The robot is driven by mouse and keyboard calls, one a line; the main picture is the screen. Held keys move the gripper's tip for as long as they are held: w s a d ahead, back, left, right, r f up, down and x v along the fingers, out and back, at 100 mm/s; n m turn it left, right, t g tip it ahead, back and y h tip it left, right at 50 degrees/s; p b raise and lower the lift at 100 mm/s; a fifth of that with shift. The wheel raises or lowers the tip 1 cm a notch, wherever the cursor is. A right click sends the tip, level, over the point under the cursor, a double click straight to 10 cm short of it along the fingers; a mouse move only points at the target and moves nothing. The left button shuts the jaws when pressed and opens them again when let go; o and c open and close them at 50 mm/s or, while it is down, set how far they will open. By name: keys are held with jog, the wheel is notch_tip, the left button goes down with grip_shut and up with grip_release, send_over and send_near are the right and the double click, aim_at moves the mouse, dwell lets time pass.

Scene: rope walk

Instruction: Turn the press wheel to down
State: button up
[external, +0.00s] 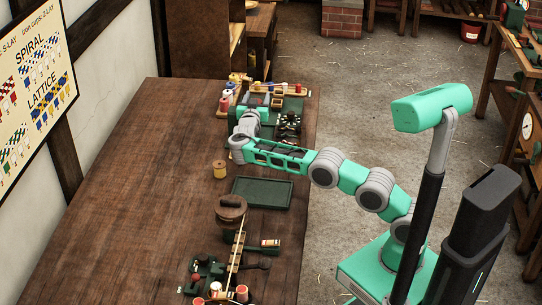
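A dark machine with a round, knobbed part (288,126) stands on a green base near the far right edge of the table. It looks like the press wheel, but it is too small to tell which way it is turned. Any mark for down cannot be read. My arm reaches across the table from the right and bends at the wrist just left of this machine. My gripper (256,108) is around the green and teal parts there. Its fingers cannot be made out, nor whether they touch anything.
A wooden rack with coloured spools (277,90) stands behind my wrist. A wooden spool (219,169), an empty dark green tray (262,180) and a brown round block (231,208) sit nearer. Another green device (205,273) is at the front. The table's left side is clear.

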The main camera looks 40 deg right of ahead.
jog(key=shift+o, duration=0.7)
jog(key=shift+a, duration=0.1)
jog(key=v, duration=0.7)
jog(key=shift+s+a, duration=0.25)
jog(key=shift+s, duration=0.1)
